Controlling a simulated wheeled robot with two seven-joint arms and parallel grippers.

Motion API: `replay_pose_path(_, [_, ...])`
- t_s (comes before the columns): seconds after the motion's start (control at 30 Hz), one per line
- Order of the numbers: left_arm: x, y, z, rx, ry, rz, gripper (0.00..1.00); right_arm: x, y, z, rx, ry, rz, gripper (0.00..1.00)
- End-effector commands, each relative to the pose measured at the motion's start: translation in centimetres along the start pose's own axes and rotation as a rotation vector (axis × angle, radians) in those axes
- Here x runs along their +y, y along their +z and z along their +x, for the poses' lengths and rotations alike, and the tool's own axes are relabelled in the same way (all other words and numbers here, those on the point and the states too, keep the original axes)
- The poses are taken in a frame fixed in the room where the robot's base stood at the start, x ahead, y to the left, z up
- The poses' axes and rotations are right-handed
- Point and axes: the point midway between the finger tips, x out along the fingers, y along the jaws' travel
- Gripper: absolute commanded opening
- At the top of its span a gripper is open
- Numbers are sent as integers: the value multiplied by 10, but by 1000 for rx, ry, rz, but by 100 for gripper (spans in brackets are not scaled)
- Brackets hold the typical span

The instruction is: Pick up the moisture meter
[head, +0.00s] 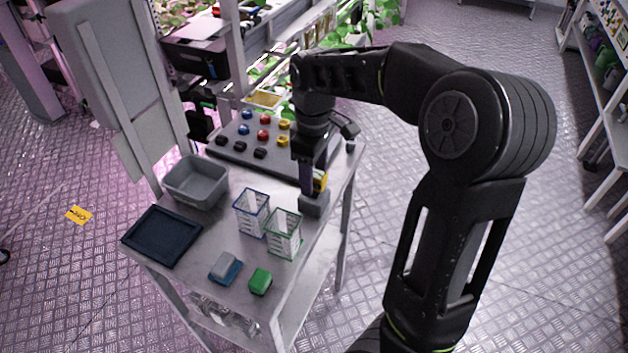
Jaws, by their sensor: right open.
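A small yellow and dark device (321,181), which looks like the moisture meter, stands at the right edge of the table in a grey block-like holder (314,206). My right gripper (309,186) points down right at it, with its jaws open. A dark finger covers the device's left side, and I cannot tell whether the fingers touch it. My left gripper is out of view.
On the table (195,259) are a blue wire basket (251,212), a green wire basket (284,233), a grey bin (195,182), a dark tray (161,236), a blue-grey block (225,267) and a green block (260,281). A dark board (232,152) with coloured knobs lies behind.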

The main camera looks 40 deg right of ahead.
Motion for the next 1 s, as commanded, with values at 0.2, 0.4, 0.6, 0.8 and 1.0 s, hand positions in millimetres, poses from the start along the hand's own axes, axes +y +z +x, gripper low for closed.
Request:
replay_pose_path(0.2, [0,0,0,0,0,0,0,0,0,0,0,0,0,56])
replay_pose_path(0.4, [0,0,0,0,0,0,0,0,0,0,1,0,1,56])
replay_pose_path(0.6, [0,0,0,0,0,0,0,0,0,-1,1,1,1,47])
replay_pose_path(0.8, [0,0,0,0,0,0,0,0,0,-1,1,0,1,31])
replay_pose_path(1.0, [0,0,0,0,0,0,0,0,0,-1,1,0,1,15])
